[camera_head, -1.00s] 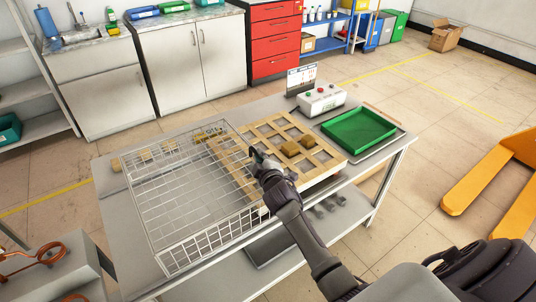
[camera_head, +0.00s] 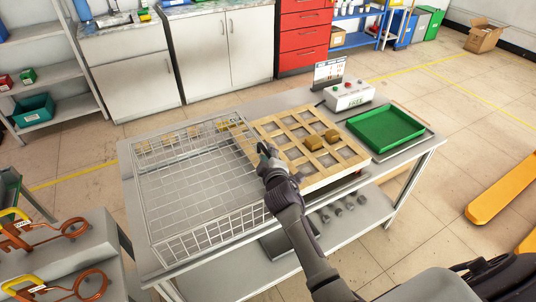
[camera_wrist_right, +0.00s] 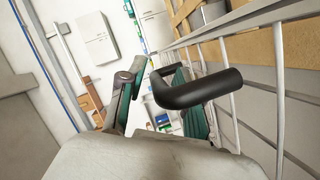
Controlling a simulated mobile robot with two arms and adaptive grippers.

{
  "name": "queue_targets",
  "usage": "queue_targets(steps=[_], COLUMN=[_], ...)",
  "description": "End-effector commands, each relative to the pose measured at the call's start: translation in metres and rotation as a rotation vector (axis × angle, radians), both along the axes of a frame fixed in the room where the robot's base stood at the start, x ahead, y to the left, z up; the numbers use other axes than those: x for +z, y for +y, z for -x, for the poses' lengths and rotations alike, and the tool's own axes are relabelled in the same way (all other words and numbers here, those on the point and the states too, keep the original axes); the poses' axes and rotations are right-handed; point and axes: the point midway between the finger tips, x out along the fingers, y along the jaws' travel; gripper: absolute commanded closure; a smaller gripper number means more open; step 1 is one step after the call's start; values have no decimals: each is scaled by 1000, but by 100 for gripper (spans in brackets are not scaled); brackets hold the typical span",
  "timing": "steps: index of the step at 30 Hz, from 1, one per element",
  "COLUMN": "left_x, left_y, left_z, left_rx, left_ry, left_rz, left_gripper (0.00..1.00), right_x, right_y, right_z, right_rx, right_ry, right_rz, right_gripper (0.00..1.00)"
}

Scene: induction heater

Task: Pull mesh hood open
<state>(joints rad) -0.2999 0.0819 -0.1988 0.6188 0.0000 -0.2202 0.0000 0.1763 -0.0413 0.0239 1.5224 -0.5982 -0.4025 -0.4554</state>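The mesh hood (camera_head: 190,243) is a wire cage on the left part of the table, beside and slightly over the left edge of a wooden grid tray (camera_head: 317,185). Its black handle (camera_wrist_right: 205,88) shows close up in the right wrist view. My right gripper (camera_head: 264,150) is at the hood's right side, at the handle. In the right wrist view its fingers (camera_wrist_right: 160,105) stand apart with a gap between them. The handle crosses in front of the right finger; firm contact cannot be told. My left gripper is not in view.
Brown blocks (camera_head: 313,142) lie on the grid tray. A green tray (camera_head: 386,130) and a control box (camera_head: 349,95) are to its right. Copper coils (camera_head: 70,285) are on a unit at lower left. A strip of table left of the hood is narrow.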

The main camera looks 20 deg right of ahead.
Motion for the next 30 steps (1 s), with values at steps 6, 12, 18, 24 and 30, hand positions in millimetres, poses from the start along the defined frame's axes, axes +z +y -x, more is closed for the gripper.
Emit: queue_targets(steps=[6, 12, 18, 24, 30], left_x=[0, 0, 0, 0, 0], left_y=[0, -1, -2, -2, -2], left_z=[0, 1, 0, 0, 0], left_rx=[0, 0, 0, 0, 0], left_ry=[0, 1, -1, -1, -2], left_rz=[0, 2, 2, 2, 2], left_gripper=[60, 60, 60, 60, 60], right_x=[1, 2, 9, 19, 24], right_y=[0, 2, 11, 20, 26], right_z=[0, 9, 45, 84, 109], right_rx=[-1, -1, 1, 0, 0], right_ry=[-1, -1, -1, 0, 1], right_rz=[0, 0, -1, -1, -1], right_gripper=[61, 61, 61, 61, 61])
